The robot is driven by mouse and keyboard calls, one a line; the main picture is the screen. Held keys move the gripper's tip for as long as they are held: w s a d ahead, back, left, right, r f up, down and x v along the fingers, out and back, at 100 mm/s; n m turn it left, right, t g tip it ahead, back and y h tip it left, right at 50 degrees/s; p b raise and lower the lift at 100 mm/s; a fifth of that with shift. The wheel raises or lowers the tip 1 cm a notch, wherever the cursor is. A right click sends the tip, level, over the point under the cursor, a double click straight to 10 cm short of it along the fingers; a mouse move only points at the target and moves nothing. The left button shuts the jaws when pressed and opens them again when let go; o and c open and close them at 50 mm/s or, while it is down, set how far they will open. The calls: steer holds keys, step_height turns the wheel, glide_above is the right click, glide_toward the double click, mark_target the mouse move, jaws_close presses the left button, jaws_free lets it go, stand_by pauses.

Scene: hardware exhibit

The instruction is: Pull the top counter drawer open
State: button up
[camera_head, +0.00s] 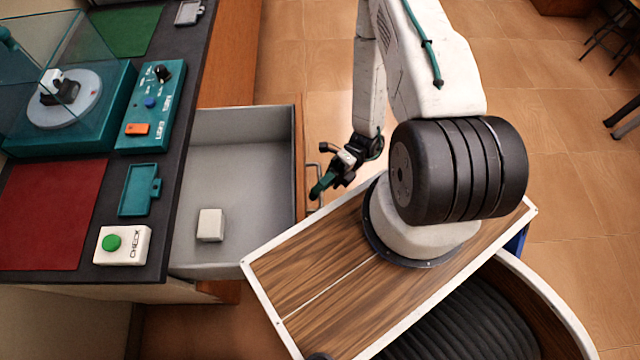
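The top counter drawer (240,165) is pulled well out from under the dark counter, its grey inside showing. Its wooden front (299,150) faces my arm. A metal bar handle (314,207) is on the outside of that front. My gripper (318,190) is right at the handle, with its teal finger over it. From this angle I cannot tell whether the fingers are closed around the handle or only beside it. A small off-white block (210,225) lies inside the drawer, towards its near end.
The counter (100,165) carries a teal control panel (152,108), a glass-covered turntable (66,97), a red mat (50,210) and a white CHECK button box (122,245). My wood-topped base stands close to the drawer's near corner.

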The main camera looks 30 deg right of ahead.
steer(key=shift+o, duration=0.6)
steer(key=shift+w+d, duration=0.1)
steer(key=shift+w+d, duration=0.15)
steer(key=shift+d, duration=0.15)
steer(key=v, duration=0.7)
